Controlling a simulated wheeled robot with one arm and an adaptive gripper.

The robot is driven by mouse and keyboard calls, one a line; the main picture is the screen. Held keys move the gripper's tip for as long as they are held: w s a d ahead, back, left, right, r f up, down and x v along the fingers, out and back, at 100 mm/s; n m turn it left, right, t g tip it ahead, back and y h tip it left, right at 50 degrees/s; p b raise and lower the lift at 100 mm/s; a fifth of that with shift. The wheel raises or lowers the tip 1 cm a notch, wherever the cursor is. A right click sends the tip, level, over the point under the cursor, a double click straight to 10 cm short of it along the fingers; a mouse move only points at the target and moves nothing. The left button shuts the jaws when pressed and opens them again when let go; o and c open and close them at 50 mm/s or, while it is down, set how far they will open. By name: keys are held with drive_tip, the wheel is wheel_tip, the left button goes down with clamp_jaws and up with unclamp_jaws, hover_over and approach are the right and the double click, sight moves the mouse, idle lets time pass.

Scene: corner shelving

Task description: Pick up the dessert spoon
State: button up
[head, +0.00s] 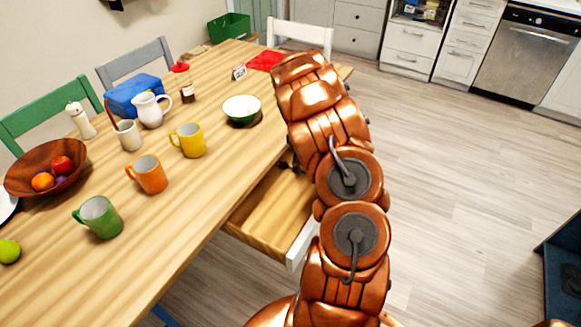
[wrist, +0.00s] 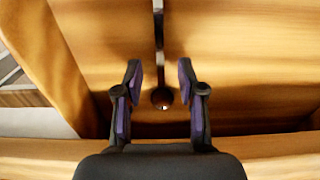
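In the wrist view a dark, shiny spoon (wrist: 161,97), which appears to be the dessert spoon, lies on the wooden drawer bottom. Its slim handle runs to the top edge of the picture and its rounded bowl is nearest me. My gripper (wrist: 160,72) is open, with one finger on each side of the spoon and gaps between. I cannot tell the exact height of the fingers above it. In the head view the open drawer (head: 268,215) juts from under the table, and my arm hides the spoon and most of my gripper.
The wooden table (head: 225,165) holds a green bowl (head: 241,110), a yellow mug (head: 189,141), an orange mug (head: 148,175) and a green mug (head: 99,217). Drawer walls stand close around my gripper. The floor (head: 455,180) to the right is clear.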

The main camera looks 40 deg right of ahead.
drive_tip(key=shift+f, duration=1.25)
clamp_jaws()
